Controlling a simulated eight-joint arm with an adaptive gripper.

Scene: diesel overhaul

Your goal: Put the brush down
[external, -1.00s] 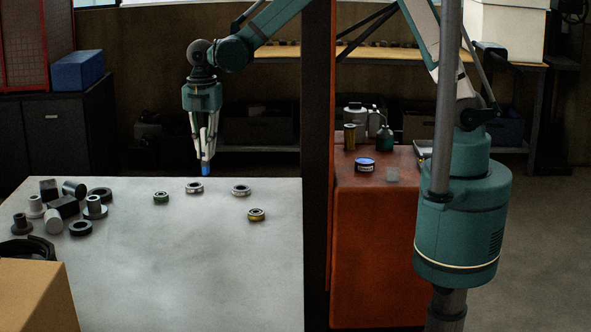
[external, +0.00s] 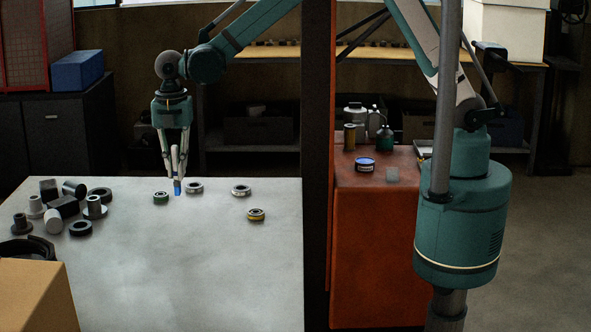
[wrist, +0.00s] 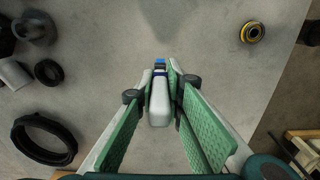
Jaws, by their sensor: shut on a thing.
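The brush has a pale handle and a blue tip, which shows in the external view (external: 178,187) just below the fingertips. In the wrist view the brush (wrist: 158,106) lies between the green finger pads, with its blue end pointing away. My gripper (external: 176,172) is shut on the brush over the far part of the pale table (external: 185,270); its fingers also show in the wrist view (wrist: 160,92). The brush hangs about upright, tip down. I cannot tell whether the tip touches the table. The fingers partly hide the handle.
A green ring (external: 160,198) and a grey ring (external: 193,188) flank the brush tip in the picture. Another grey ring (external: 241,190) and a yellow ring (external: 256,215) lie to the right. Dark and grey parts (external: 66,205) crowd the left. The table's front middle is clear.

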